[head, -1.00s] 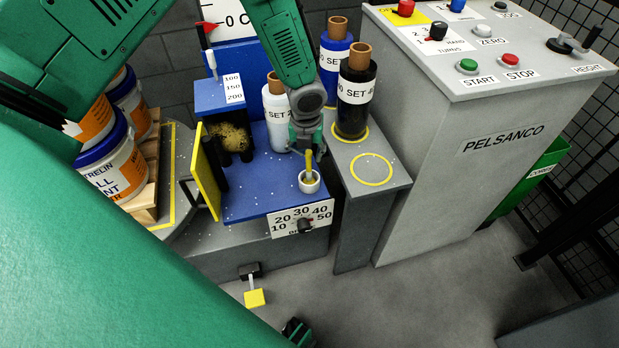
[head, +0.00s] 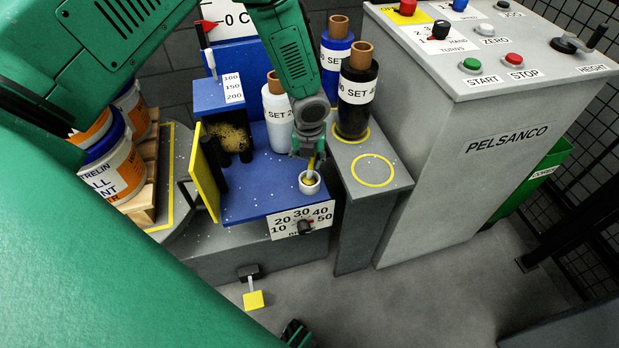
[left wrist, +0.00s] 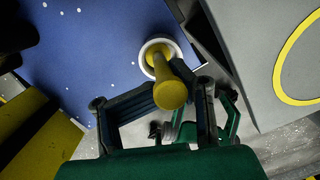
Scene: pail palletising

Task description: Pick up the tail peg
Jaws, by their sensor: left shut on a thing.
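The tail peg (head: 311,170) is a short yellow peg standing in a round white cup (head: 309,186) at the front right of the blue deck. In the left wrist view the peg (left wrist: 170,92) points up toward the camera, with its lower end inside the cup's white rim (left wrist: 147,60). My left gripper (head: 312,155) is above the cup, shut on the peg; its fingers (left wrist: 172,98) lie on both sides of it. The peg's bottom is hidden in the cup.
A white roll (head: 278,118) stands close behind the left gripper. Black (head: 355,98) and blue (head: 333,60) rolls stand behind to the right. A yellow plate (head: 206,172) stands upright on the left. The grey top with a yellow ring (head: 373,170) is bare.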

